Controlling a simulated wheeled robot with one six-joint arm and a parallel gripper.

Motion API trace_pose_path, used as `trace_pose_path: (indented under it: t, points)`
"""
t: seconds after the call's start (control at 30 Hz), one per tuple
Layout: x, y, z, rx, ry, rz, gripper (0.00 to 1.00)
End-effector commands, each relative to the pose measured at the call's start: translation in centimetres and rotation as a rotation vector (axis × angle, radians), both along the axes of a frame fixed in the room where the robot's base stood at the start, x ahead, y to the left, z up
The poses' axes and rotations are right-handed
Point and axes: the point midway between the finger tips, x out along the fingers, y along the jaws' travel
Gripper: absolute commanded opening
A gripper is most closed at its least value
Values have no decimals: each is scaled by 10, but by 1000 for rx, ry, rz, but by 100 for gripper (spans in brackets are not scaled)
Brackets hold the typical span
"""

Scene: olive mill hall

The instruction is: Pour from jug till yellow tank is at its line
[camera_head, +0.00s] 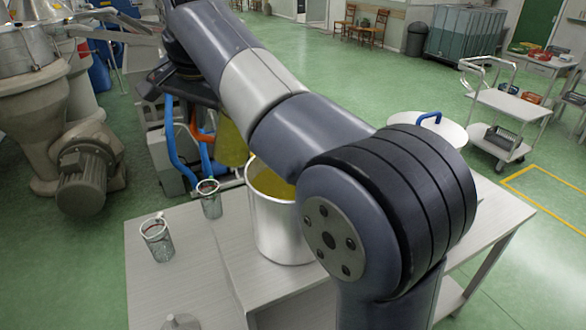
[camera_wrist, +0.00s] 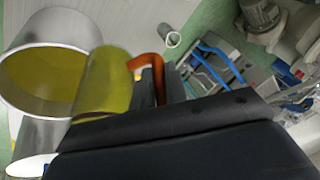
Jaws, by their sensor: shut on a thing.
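A metal tank (camera_head: 262,222) with yellow liquid inside stands on the table, partly hidden by my arm. It also shows at the left in the wrist view (camera_wrist: 88,40), where its open mouth and the yellow liquid can be seen. My gripper (camera_wrist: 158,82) is shut on the orange handle of a see-through jug (camera_wrist: 104,82) holding yellow-green liquid. In the head view the jug (camera_head: 232,145) is behind the tank's rim, partly hidden by my arm. No stream shows from the jug. I cannot make out a line on the tank.
Two clear glasses (camera_head: 157,240) (camera_head: 209,198) stand on the table (camera_head: 205,265) left of the tank. A round pale lid with a blue handle (camera_head: 430,118) is at right behind my arm. A motor (camera_head: 88,172) and a trolley (camera_head: 510,105) stand beyond the table.

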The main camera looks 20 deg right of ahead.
Motion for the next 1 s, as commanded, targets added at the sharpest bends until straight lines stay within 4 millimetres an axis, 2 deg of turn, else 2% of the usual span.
trace_pose_path:
  t: [0.07,0.33,1.0]
  points:
    - [-1,-5,7,39,-14,-3,0]
    - [-4,-17,7,170,-40,-4,0]
    - [-5,-24,16,246,-57,-2,0]
